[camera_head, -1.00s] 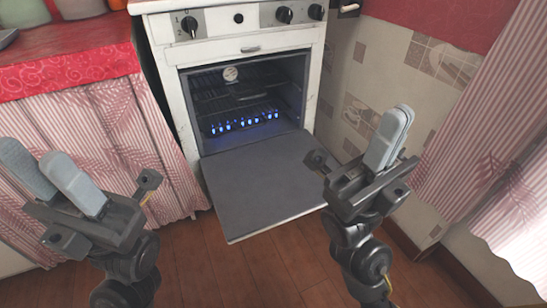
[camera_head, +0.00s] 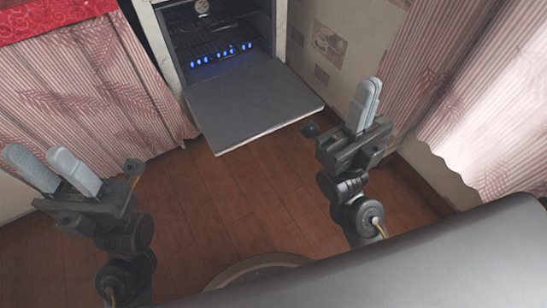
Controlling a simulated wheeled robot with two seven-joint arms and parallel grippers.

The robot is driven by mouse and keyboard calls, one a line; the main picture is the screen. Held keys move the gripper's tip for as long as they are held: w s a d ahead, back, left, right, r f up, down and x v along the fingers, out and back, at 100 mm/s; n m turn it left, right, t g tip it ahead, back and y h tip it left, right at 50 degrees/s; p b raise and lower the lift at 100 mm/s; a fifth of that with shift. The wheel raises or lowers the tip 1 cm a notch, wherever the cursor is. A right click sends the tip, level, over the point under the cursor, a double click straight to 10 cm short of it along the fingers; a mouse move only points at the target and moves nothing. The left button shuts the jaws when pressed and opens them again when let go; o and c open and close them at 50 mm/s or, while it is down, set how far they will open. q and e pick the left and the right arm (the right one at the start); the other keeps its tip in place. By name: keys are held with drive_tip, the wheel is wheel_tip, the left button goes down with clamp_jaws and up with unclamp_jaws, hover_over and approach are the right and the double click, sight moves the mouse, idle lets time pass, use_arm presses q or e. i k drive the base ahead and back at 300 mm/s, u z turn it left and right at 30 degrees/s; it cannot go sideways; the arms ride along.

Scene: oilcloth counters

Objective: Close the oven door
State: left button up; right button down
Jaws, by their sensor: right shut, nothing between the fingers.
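The oven door (camera_head: 252,100) hangs open, folded down and out from the white oven (camera_head: 281,30), its flat grey inner face up. Blue flames show inside the oven cavity (camera_head: 217,38). My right gripper (camera_head: 365,104) is to the right of the door's front right corner, its fingers together and holding nothing. It looks apart from the door. My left gripper (camera_head: 53,171) is at the far left, in front of the curtain, its two fingers spread apart and empty, well away from the door.
A pink striped curtain (camera_head: 75,100) under a red-covered counter (camera_head: 50,20) is left of the oven. A tiled wall (camera_head: 330,45) and another curtain (camera_head: 480,80) are at the right. Wooden floor (camera_head: 220,205) lies clear in front of the door.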

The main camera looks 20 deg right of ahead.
sight(234, 109)
drive_tip(key=k, duration=0.1)
drive_tip(key=u, duration=1.9)
drive_tip(key=i, duration=1)
drive_tip(key=z, duration=1.95)
